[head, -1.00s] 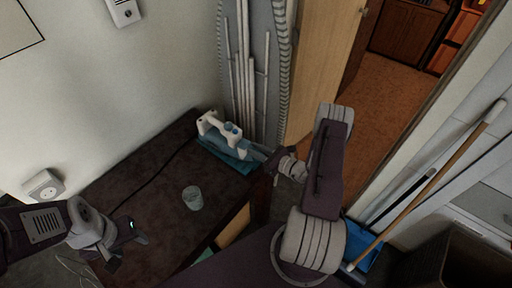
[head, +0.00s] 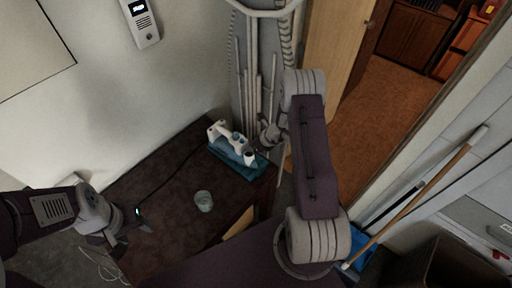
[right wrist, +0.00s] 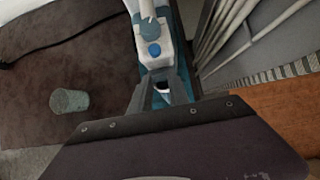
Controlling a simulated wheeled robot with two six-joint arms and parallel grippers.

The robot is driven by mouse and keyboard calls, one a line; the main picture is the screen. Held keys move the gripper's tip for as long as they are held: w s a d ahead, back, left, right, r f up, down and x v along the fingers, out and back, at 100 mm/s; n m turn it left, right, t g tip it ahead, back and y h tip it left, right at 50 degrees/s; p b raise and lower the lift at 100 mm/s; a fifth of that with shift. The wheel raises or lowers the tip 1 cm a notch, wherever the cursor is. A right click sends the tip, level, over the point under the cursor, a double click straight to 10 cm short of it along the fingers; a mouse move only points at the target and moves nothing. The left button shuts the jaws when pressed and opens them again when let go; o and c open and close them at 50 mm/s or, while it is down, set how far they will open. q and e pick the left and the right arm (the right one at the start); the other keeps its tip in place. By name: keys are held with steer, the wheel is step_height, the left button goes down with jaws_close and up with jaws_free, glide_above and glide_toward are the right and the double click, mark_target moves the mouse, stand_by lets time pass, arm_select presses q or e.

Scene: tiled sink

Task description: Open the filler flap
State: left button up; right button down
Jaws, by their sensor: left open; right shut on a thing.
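A white and blue steam iron (head: 228,138) sits on a teal base at the back of the dark table. In the right wrist view, the iron (right wrist: 149,30) shows a blue button on top. My right gripper (head: 262,152) is at the iron's right end. In the right wrist view, my right gripper (right wrist: 163,86) is shut on a small pale part there, likely the filler flap; the fingers hide most of it. I cannot tell how far the flap is raised. My left gripper (head: 128,232) is open and empty by the table's left front, away from the iron.
A translucent cup (head: 204,201) stands on the table (head: 165,215) in front of the iron. A dark cord runs left from the iron. An ironing board (head: 250,75) and pale poles stand close behind. A broom (head: 420,195) leans at right.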

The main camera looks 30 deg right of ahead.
mark_target(242, 141)
steer(key=shift+w+a+r+b, duration=0.15)
steer(key=shift+w+a, duration=0.05)
steer(key=shift+w, duration=0.35)
steer(key=shift+w+a+r+b, duration=0.2)
steer(key=shift+w+a, duration=0.05)
steer(key=shift+w, duration=0.25)
steer(key=shift+w+a+r+b, duration=0.15)
steer(key=shift+w+a, duration=0.05)
steer(key=shift+w, duration=0.35)
steer(key=shift+w+a, duration=0.1)
steer(key=shift+w, duration=0.1)
steer(key=c, duration=1.2)
jaws_free()
steer(key=shift+c, duration=0.2)
steer(key=v, duration=0.9)
